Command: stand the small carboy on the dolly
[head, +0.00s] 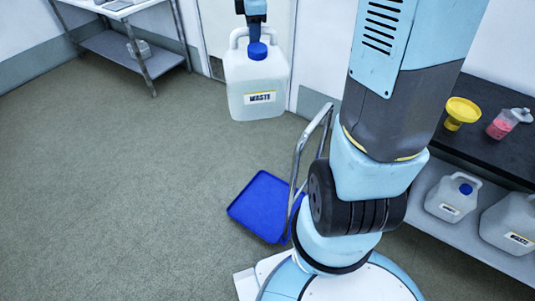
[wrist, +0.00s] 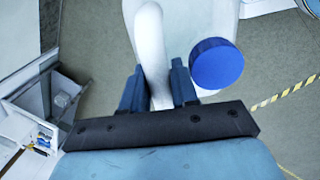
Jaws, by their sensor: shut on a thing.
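A white carboy (head: 257,78) with a blue cap and a WASTE label hangs upright in the air in the head view. My gripper (head: 254,20) is above it. In the wrist view, my gripper (wrist: 158,88) is shut on the carboy's white handle (wrist: 149,40), with the blue cap (wrist: 217,63) just to the right. The dolly (head: 258,206) has a flat blue deck and a grey tubular push handle. It stands on the floor, lower in the head view than the carboy, and its deck looks empty. My arm hides its right part.
A black bench (head: 490,150) at the right holds a yellow funnel (head: 461,112) and a bottle of pink liquid (head: 503,124). Two other carboys, one smaller (head: 453,198) and one larger (head: 512,224), stand on its lower shelf. A metal table (head: 122,50) stands back left. The left floor is clear.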

